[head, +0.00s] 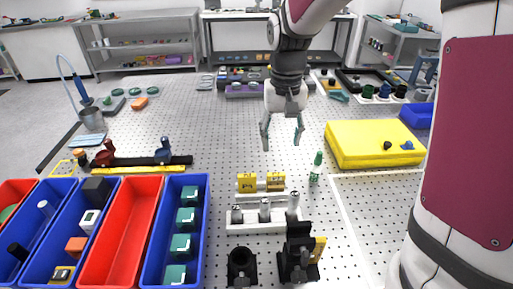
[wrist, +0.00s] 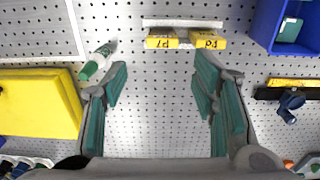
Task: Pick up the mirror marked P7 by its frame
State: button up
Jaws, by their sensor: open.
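Two small yellow-framed mirrors stand side by side in a white rack in the head view, a left one (head: 247,182) and a right one (head: 276,181). The wrist view shows them turned about, a left one (wrist: 162,39) and a right one (wrist: 208,40), with dark upside-down marks. The marks are too small to tell surely which is P7. My gripper (head: 282,138) is open and empty above the perforated table, behind the rack. In the wrist view its green-padded fingers (wrist: 161,80) are wide apart, with the mirrors beyond the tips and bare table between them.
A green-and-white bottle (head: 316,166) stands close to the right of the rack; it also shows in the wrist view (wrist: 95,63). A white stand with grey posts (head: 265,216) is in front. Blue and red bins (head: 120,231) fill the left front. A yellow block (head: 373,143) lies right.

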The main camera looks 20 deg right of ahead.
aim_at(276, 174)
jog(key=f, duration=0.4)
jog(key=f+p, duration=0.1)
jog(key=f, duration=0.9)
jog(key=shift+w+a+f, duration=0.1)
jog(key=shift+w+a, duration=0.05)
jog(key=shift+w, duration=0.15)
jog(key=c, duration=1)
